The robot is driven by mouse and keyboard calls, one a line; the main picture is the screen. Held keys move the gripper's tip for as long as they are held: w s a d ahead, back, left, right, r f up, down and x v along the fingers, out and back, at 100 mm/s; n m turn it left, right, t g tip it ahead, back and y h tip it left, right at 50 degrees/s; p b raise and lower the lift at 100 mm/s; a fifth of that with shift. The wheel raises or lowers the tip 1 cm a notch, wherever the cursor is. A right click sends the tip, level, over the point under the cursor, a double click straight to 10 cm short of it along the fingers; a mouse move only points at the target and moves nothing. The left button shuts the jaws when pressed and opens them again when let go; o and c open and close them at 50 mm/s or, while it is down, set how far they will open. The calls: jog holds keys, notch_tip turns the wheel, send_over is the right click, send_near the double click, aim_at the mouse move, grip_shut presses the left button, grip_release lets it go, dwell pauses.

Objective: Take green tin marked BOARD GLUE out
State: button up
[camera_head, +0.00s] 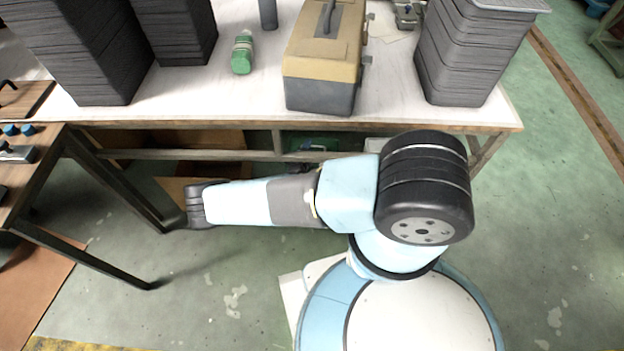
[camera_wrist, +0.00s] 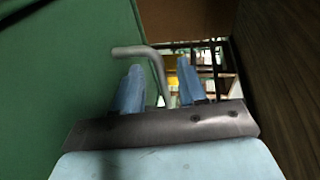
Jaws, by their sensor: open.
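I cannot identify a green tin marked BOARD GLUE in either view, and no such lettering is readable. In the wrist view my gripper (camera_wrist: 160,65) is open, with its two pale blue fingers apart. A grey bent bar handle (camera_wrist: 142,52) shows at the fingers, running across the gap and down between them. I cannot tell whether they touch it. A large green panel (camera_wrist: 60,85) fills the left of that view. In the head view my arm reaches left, low in front of the bench, and the gripper is not clearly visible.
The white bench (camera_head: 390,98) carries a green bottle (camera_head: 242,55), a tan and grey toolbox (camera_head: 322,65) and black tray stacks (camera_head: 462,55). A green item (camera_head: 312,143) sits under the bench. A side table (camera_head: 40,155) stands left. A dark wooden surface (camera_wrist: 280,70) bounds the wrist view's right.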

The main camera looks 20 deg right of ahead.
jog(key=shift+c, duration=0.5)
grip_shut()
dwell(0.8)
